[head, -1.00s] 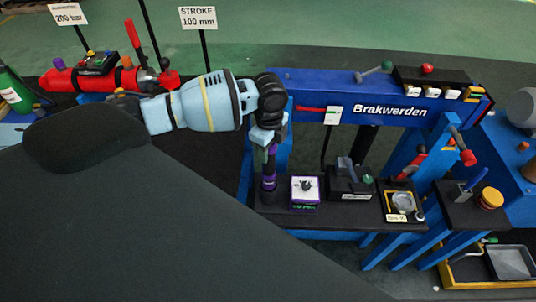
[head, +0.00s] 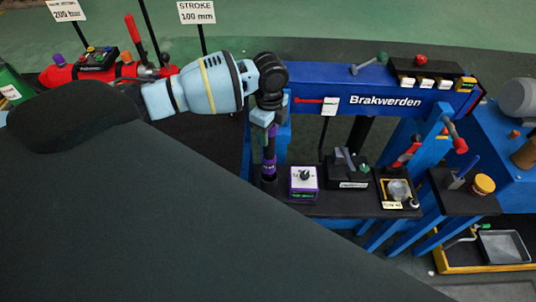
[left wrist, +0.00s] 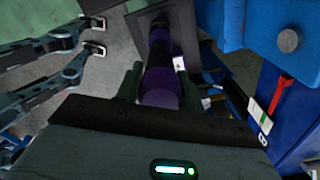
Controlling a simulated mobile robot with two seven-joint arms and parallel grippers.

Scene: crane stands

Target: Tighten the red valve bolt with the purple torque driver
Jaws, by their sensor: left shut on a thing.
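My left gripper (head: 267,124) is shut on the purple torque driver (head: 268,165), which hangs upright below it. The driver's lower end is close to the left end of a black shelf; I cannot tell whether it touches. In the left wrist view the driver (left wrist: 160,75) shows between the two dark green fingers (left wrist: 155,82). The red valve bolt cannot be told apart for certain; a red knob (head: 421,59) stands on the blue beam, and a red cylinder (head: 60,77) lies at the far left. My right gripper is out of view.
The blue Brakwerden beam (head: 310,90) runs behind the driver. A purple-edged dial box (head: 304,182), a black device (head: 346,172) and a yellow-rimmed tray (head: 380,190) stand on the shelf right of it. A yellow cup (head: 484,184) stands farther right.

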